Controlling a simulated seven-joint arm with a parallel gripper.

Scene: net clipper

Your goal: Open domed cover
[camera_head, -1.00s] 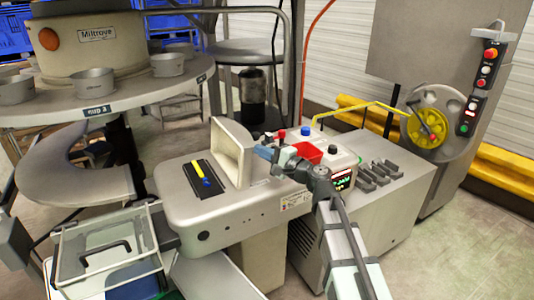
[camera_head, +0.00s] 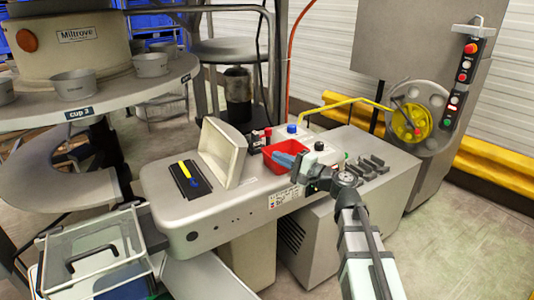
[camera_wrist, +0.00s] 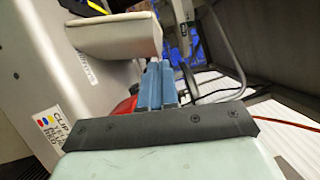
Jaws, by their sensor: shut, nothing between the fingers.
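The domed cover (camera_head: 222,152) is a beige, hollow shell on the clipper's top. It stands tilted up with its hollow side facing right, toward my gripper. A beige block that looks like this cover shows at the upper left of the wrist view (camera_wrist: 105,35). My gripper (camera_head: 286,158) has blue fingers, pressed together and empty in the wrist view (camera_wrist: 158,85). It is to the right of the cover, with a visible gap, over or just in front of the red tray (camera_head: 268,152). The cover's hinge is hidden.
A black slot plate with a yellow-and-blue handle (camera_head: 190,178) lies left of the cover. A blue knob (camera_head: 291,128) stands behind the red tray. A yellow reel (camera_head: 412,120) is at the right. A round table with cups (camera_head: 80,85) is at the left.

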